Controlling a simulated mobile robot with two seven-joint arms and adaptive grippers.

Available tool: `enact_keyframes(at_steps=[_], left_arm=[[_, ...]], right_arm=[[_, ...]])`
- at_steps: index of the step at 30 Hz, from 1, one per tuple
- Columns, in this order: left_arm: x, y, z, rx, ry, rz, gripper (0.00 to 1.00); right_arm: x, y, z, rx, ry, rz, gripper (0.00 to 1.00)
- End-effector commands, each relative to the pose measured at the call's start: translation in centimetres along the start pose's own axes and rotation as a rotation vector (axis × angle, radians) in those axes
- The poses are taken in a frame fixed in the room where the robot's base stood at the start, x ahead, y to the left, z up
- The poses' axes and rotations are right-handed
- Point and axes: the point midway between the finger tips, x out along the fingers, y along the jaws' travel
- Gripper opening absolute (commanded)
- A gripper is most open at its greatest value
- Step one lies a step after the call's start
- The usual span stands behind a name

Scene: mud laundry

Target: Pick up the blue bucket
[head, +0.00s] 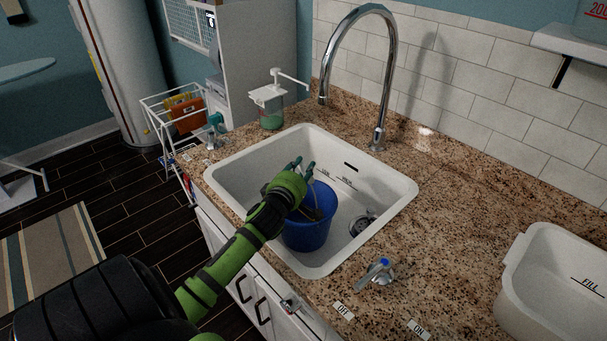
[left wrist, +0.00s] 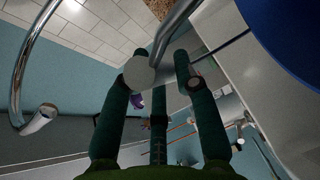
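The blue bucket (head: 308,229) stands inside the white sink (head: 385,196). Its blue side also shows at the top right of the left wrist view (left wrist: 292,32). My left gripper (head: 303,166) is over the bucket's rim and hides part of its opening. In the left wrist view its green fingers (left wrist: 160,75) are spread apart. A grey metal bar (left wrist: 176,25), perhaps the bucket's handle, passes by the fingertips; I cannot tell whether it touches them. Nothing is clearly gripped. My right gripper is not in view.
A tall chrome faucet (head: 389,75) arches behind the sink. A soap dispenser (head: 270,100) stands at its back left corner. A tap lever (head: 379,272) is on the granite counter at front right. A white tub (head: 545,280) sits farther right. The bare counter lies between.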

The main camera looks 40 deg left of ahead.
Motion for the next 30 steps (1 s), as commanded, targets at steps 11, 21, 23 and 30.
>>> enact_keyframes(at_steps=[11, 21, 23, 30], left_arm=[[0.0, 0.2, 0.0, -0.002, -0.001, 0.001, 0.00], [-1.1, 1.0, -0.1, -0.002, -0.002, 0.001, 0.00], [-1.6, 0.9, -0.1, -0.001, -0.002, 0.002, 0.00], [-3.4, 0.8, -0.1, -0.001, -0.002, 0.003, 0.00]], right_arm=[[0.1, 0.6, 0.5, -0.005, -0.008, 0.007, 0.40], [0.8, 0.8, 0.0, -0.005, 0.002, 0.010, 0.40], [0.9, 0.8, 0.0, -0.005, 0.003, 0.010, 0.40], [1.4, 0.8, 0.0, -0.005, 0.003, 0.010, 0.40]])
